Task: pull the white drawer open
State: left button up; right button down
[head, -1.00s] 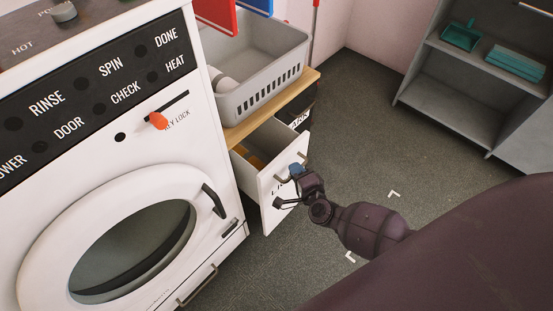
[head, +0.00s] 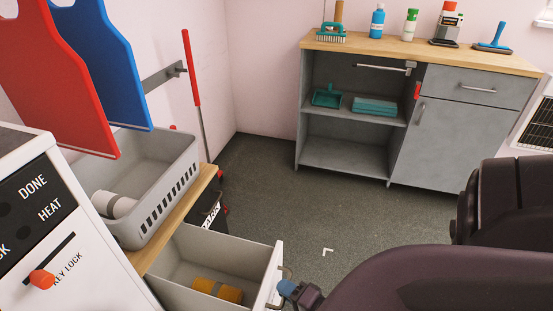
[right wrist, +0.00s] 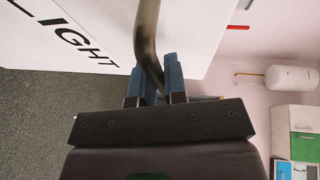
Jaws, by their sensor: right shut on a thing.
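The white drawer (head: 224,256) is open under the wooden counter at the lower middle of the head view. I see its grey inside and a yellow roll (head: 217,289) lying in it. Its front panel (right wrist: 85,30) carries the letters "IGHT" in the right wrist view. My right gripper (head: 288,289) is at the front of the drawer. In the right wrist view its blue fingers (right wrist: 160,75) are shut on the curved metal handle (right wrist: 147,40). My left gripper is not in view.
A grey basket (head: 165,195) stands on the wooden counter (head: 175,232) above the drawer. The white machine (head: 85,275) is at the left. A grey cabinet (head: 455,140) stands at the back right. The dark floor (head: 285,195) between them is mostly clear.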

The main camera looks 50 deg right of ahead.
jog(key=shift+s, duration=0.1)
jog(key=c, duration=1.2)
grip_release()
jog(key=shift+s, duration=0.1)
